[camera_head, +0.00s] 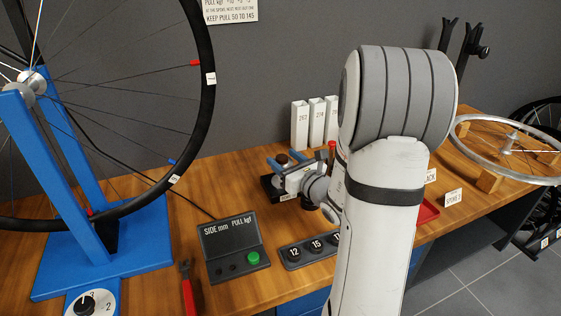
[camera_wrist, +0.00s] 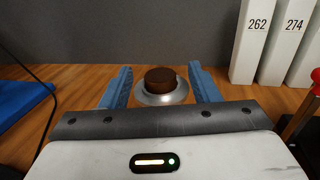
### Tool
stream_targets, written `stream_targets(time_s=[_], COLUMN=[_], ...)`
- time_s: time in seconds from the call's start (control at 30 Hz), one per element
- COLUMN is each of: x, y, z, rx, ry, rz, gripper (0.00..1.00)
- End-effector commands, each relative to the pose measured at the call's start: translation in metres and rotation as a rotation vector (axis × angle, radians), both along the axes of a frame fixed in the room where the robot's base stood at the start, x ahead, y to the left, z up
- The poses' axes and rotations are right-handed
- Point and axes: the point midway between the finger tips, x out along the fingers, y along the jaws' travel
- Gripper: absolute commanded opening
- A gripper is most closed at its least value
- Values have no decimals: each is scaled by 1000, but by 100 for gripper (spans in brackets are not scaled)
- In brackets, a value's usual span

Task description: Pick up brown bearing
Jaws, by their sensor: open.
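The brown bearing (camera_wrist: 160,78) is a short dark-brown cylinder in the wrist view, standing in the middle of a round silver dish or flange. In the head view its dark top (camera_head: 281,159) shows just beyond my gripper. My gripper (camera_wrist: 160,70) is open, with one blue finger on each side of the bearing and a visible gap to each. In the head view my gripper (camera_head: 284,160) is low over the wooden bench. The bearing's lower part and the finger depth around it are partly hidden.
White numbered boxes (camera_head: 299,124) stand behind and to the right. A red-topped stick (camera_wrist: 315,80) is at the right. A blue wheel stand (camera_head: 130,245) is at the left. A grey gauge box (camera_head: 234,250) and numbered sockets (camera_head: 293,253) sit in front.

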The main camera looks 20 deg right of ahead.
Motion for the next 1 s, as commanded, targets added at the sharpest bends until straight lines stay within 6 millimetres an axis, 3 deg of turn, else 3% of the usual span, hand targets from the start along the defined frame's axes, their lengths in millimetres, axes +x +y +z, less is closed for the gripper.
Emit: stream_targets(time_s=[0.07, 0.63, 0.87, 1.0], x=[0, 0, 0, 0], y=[0, -1, -1, -1], z=[0, 0, 2, 19], rx=[0, -1, -1, -3], ry=[0, 0, -1, -3], rz=[0, 0, -1, 0], gripper=[55, 8, 8, 8])
